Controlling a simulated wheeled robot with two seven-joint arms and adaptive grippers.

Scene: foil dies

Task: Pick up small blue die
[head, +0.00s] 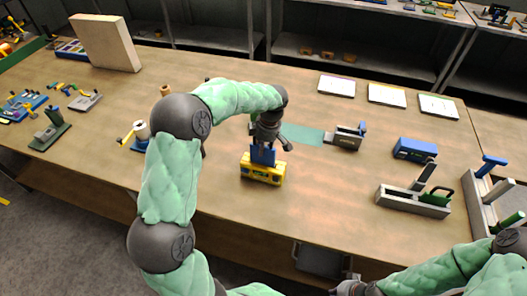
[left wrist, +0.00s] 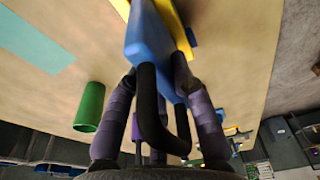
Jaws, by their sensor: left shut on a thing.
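The small blue die (head: 262,155) is a flat blue block with a black loop handle, seen close in the left wrist view (left wrist: 150,38). My left gripper (head: 266,140) is shut on it from above, its fingers at the handle (left wrist: 150,115). A yellow block (head: 262,170) is directly below the die in the head view, and yellow shows behind the die in the left wrist view. I cannot tell whether the die touches the yellow block. My right gripper (head: 350,288) is partly in view at the bottom edge, away from the die; its fingers are unclear.
A green mat (head: 303,134) and a grey clamp-like tool (head: 347,138) lie right of the die. A larger blue block (head: 415,150) and a grey tray (head: 413,204) stand farther right. A green cylinder (left wrist: 90,107) shows in the left wrist view. The table front centre is clear.

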